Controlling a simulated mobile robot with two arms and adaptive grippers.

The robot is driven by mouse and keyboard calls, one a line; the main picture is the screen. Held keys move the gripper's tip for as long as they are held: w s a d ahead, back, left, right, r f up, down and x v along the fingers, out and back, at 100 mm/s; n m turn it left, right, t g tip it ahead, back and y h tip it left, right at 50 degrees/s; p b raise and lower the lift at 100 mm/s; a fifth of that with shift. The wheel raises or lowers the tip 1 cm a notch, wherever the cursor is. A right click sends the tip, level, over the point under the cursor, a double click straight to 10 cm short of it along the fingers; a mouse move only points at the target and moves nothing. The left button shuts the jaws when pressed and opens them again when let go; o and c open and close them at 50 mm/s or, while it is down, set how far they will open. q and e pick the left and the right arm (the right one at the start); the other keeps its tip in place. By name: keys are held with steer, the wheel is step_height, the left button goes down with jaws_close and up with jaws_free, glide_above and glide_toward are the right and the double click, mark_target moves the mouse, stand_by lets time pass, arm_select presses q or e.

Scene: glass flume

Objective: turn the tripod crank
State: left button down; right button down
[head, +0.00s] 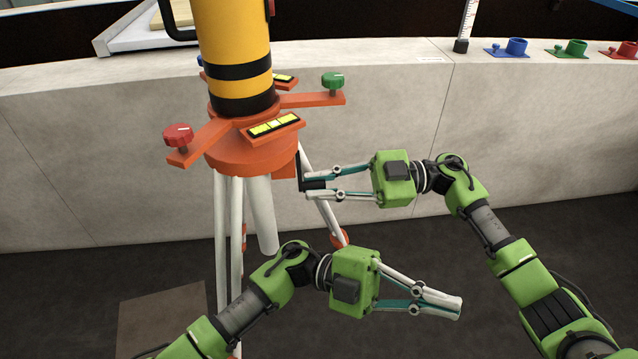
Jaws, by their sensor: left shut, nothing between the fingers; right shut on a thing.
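The tripod (248,158) has an orange head on pale legs and carries a yellow and black cylinder (232,45). Its small black crank (299,167) sticks out at the right side of the orange head. My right gripper (309,185) comes in from the right and is shut on the crank's handle, its fingers partly hiding it. My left gripper (459,304) is below and to the right of the tripod, pointing right. Its fingertips are together and empty, apart from the crank.
A red knob (178,137) and a green knob (333,82) stand on the tripod head's arms. A pale stone wall (90,150) runs behind the tripod. Blue (515,47), green (576,48) and red (628,50) cup-like fittings sit on its top. My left arm crosses before the tripod's legs.

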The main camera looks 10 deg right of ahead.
mark_target(319, 186)
arm_select(q)
steer(key=s+a+f+m+y, duration=0.25)
steer(key=s+a+y, duration=0.35)
steer(key=s+y, duration=0.5)
steer(key=w+a+f+n+t+y, duration=0.1)
steer(key=w+a+n+t+y, duration=0.1)
steer(key=w+a+t+y, duration=0.4)
steer(key=w+a+f+n+t+y, duration=0.2)
steer(key=w+a+y, duration=0.15)
steer(key=a, duration=0.55)
steer(key=w+d+r+t+h, duration=0.1)
steer(key=w+d+r+t, duration=0.15)
steer(key=w+r, duration=0.35)
steer(key=w+d+r+m+t+h, duration=0.1)
steer(key=w+r+t, duration=0.25)
steer(key=r, duration=0.45)
steer(key=w+d+r+t+h, duration=0.1)
steer(key=w+d+r+t, duration=0.15)
steer(key=w+r, duration=0.35)
steer(key=x, duration=0.3)
steer(key=w+x, duration=0.1)
steer(key=x, duration=0.3)
steer(key=w+r+x, duration=0.1)
steer(key=x, duration=0.2)
steer(key=shift+w+d+f, duration=0.15)
steer(key=shift+w+f, duration=0.2)
steer(key=shift+f, duration=0.05)
steer(key=shift+w+f, duration=0.1)
steer(key=shift+w, duration=0.25)
